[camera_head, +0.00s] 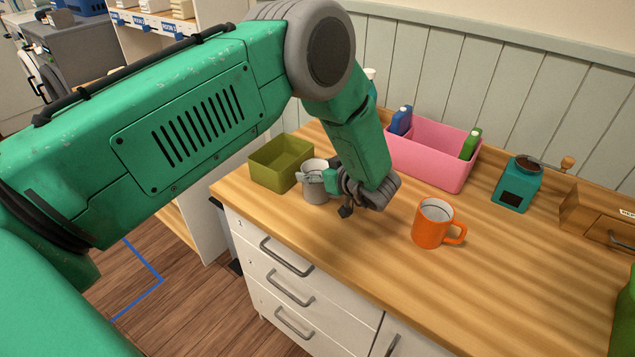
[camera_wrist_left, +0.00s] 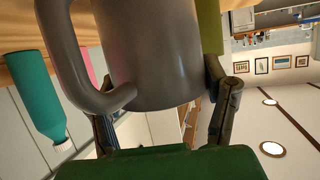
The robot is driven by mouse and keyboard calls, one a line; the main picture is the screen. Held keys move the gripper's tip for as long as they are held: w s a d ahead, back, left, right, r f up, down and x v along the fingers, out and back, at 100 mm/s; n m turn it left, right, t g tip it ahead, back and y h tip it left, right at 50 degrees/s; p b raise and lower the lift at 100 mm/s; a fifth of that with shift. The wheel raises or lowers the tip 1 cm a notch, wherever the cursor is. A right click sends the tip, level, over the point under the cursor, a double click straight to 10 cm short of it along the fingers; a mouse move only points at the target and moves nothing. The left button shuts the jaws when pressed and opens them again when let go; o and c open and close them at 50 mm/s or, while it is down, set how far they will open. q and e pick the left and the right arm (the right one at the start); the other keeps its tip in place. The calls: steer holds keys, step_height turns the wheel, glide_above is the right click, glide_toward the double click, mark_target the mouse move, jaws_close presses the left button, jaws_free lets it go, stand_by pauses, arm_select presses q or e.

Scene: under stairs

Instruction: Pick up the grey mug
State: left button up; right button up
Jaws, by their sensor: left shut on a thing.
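The grey mug (camera_head: 315,188) is at the left part of the wooden counter, just right of the olive green box. My left gripper (camera_head: 327,182) reaches it from the right and is shut on it. In the left wrist view the grey mug (camera_wrist_left: 155,55) fills the space between the two dark fingers, with its handle towards the left. The mug's far end runs out of that frame. I cannot tell whether its base touches the counter. My right gripper is not in view.
The olive box (camera_head: 282,172) stands close beside the mug. An orange mug (camera_head: 430,230) is to the right. Behind are a pink bin (camera_head: 430,165) with bottles and a teal grinder (camera_head: 517,183). White drawers (camera_head: 285,262) are below the front edge.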

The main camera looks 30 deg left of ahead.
arm_select(q)
steer(key=shift+d, duration=0.45)
steer(key=shift+w+d+r, duration=0.1)
steer(key=shift+d+r, duration=0.1)
steer(key=shift+r, duration=0.2)
steer(key=shift+a+r, duration=0.2)
steer(key=shift+r, duration=0.45)
steer(key=shift+a+r, duration=0.2)
steer(key=shift+r, duration=0.4)
step_height(320, 180, up, 7)
steer(key=b, duration=0.1)
steer(key=shift+f, duration=0.1)
